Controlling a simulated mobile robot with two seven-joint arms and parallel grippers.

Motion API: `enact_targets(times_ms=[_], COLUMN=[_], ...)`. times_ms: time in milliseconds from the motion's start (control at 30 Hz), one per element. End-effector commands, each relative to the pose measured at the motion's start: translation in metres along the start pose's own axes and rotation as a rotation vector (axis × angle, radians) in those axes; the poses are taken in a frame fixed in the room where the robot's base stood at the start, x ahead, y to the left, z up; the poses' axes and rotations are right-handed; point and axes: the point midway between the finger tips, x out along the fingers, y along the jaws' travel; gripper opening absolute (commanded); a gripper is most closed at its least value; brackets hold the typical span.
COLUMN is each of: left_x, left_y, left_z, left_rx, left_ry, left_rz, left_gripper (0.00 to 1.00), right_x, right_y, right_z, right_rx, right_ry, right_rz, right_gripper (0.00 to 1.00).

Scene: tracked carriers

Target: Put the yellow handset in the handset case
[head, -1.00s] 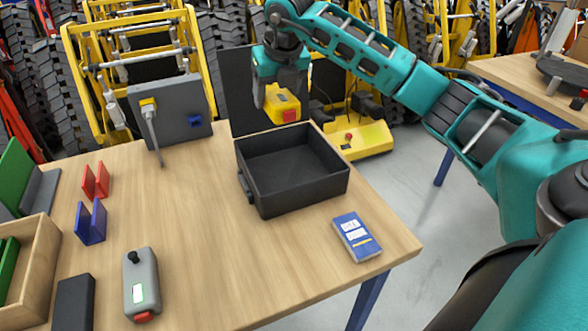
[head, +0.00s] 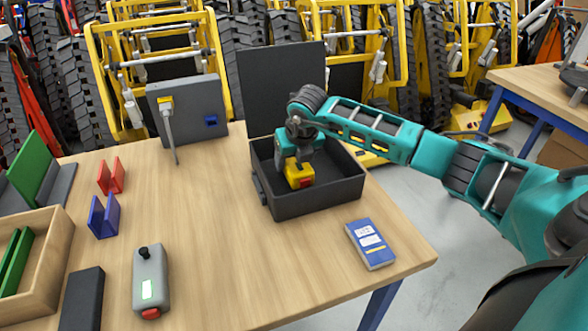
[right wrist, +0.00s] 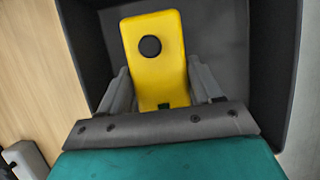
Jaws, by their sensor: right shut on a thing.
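The yellow handset (head: 298,172), with a red part at its lower end, is in my right gripper (head: 297,160). The right gripper is shut on it, pointing down inside the open black handset case (head: 318,203). In the right wrist view the handset (right wrist: 155,55) shows its yellow face with a round black spot, between the two grey fingers (right wrist: 160,90). The dark case interior (right wrist: 220,40) surrounds it. Whether the handset touches the case floor I cannot tell. The case lid (head: 282,85) stands upright at the back. My left gripper is not in view.
A grey handset (head: 150,280) and a dark block (head: 82,298) lie at the front left. A grey panel box (head: 190,105) stands behind. The table middle is clear.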

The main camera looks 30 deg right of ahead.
Motion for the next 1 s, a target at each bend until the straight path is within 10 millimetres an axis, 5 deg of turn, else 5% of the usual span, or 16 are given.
enact_targets(times_ms=[200,567,600,833,1000], left_x=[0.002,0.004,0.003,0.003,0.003], left_y=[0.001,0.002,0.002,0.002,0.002], left_z=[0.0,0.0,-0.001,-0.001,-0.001], left_rx=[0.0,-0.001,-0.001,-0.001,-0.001], left_ry=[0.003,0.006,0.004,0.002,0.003], left_rz=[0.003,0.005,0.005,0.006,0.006], left_gripper=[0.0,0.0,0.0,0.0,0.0], right_x=[0.028,0.032,0.031,0.031,0.031], right_y=[0.001,0.0,0.0,0.0,0.0], right_z=[-0.012,-0.013,-0.013,-0.013,-0.013], right_rx=[0.0,0.0,0.0,0.0,0.0], right_ry=[0.0,0.0,0.001,0.002,0.002], right_rz=[0.001,0.0,0.0,0.0,0.0], right_gripper=[0.24,0.24,0.67,0.89,0.9])
